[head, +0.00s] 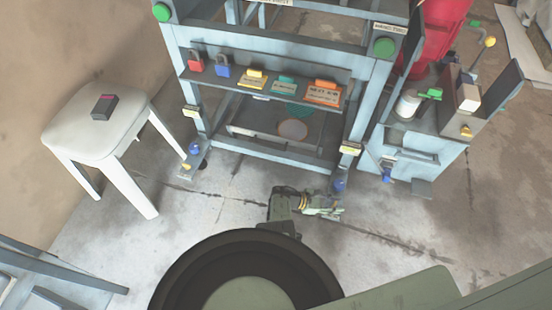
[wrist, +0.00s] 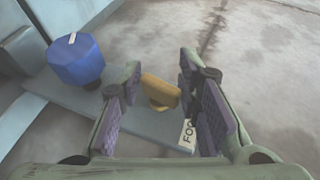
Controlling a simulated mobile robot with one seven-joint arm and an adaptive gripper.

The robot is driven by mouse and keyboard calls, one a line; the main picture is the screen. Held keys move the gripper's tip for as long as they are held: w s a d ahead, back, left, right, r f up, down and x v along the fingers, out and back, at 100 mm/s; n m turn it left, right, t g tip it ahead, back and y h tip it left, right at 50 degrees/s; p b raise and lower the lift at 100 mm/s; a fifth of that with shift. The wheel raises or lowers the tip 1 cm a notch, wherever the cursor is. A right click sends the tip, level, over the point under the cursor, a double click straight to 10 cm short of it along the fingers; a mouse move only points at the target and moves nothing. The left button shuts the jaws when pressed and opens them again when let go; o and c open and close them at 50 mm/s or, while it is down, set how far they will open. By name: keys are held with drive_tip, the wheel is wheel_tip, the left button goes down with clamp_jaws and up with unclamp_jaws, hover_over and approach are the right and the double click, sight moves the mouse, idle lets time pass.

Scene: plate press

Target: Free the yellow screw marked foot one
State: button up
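A yellow screw (wrist: 160,90) stands on a blue-grey foot plate (wrist: 150,127) in the wrist view. A label on the plate reads "FOO"; my right finger hides the rest, so its number cannot be read. My gripper (wrist: 159,76) is open, with the screw seen between its two spread fingers and gaps on both sides. Whether the fingertips reach down around it is unclear. In the head view my gripper (head: 335,208) is low at the frame's right front foot and hides that foot's screw. Another small yellow screw (head: 186,167) shows at the left foot.
A blue knob (wrist: 76,60) stands on the plate close to my left finger. The press frame (head: 362,105) rises behind the gripper. A side cabinet (head: 415,145) stands to the right and a white stool (head: 95,125) to the left. Floor between stool and press is clear.

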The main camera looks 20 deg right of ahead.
drive_tip(key=m+g+b, duration=0.1)
drive_tip(key=b, duration=0.1)
drive_tip(key=f+m+g+y+b, duration=0.1)
drive_tip(key=m+g+b, duration=0.1)
drive_tip(key=shift+w+y, duration=0.1)
drive_tip(key=shift+y, duration=0.2)
drive_tip(key=shift+a+r+m+g+b, duration=0.1)
drive_tip(key=shift+m+g+b, duration=0.5)
drive_tip(key=shift+g+b, duration=0.1)
drive_tip(key=w+a+r+t+y+p, duration=0.1)
drive_tip(key=w+a+r+t, duration=0.2)
drive_tip(key=w+a+r, duration=0.2)
drive_tip(key=w+a+r+t+y+p, duration=0.1)
drive_tip(key=w+a+r+t, duration=0.3)
drive_tip(key=w+a, duration=0.8)
drive_tip(key=w+r+p, duration=0.1)
drive_tip(key=w, duration=0.4)
drive_tip(key=shift+w+a+r+t, duration=0.2)
drive_tip(key=shift+w+t, duration=0.1)
drive_tip(key=shift+w, duration=0.05)
